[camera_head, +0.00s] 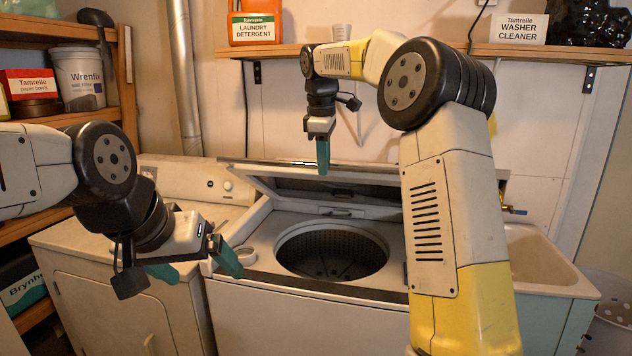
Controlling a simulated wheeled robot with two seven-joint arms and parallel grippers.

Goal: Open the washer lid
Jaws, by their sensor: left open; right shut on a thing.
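The washer (290,330) stands in the middle with a round dark drum opening (331,253) in its top. Its lid (375,187) is tilted up, hinged at the back, partly raised above the drum. My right gripper (323,160) points down at the lid's raised front edge, its teal fingers together at that edge; the exact contact is hard to make out. My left gripper (196,268) is open and empty, in front of the washer's left front corner, its teal fingers spread apart.
A dryer (120,285) stands left of the washer, a sink (545,265) to the right. A shelf (400,50) above holds laundry detergent (254,22) and a washer cleaner box (519,29). A wooden rack (125,70) with a bucket (78,78) is at left. My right arm hides part of the washer.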

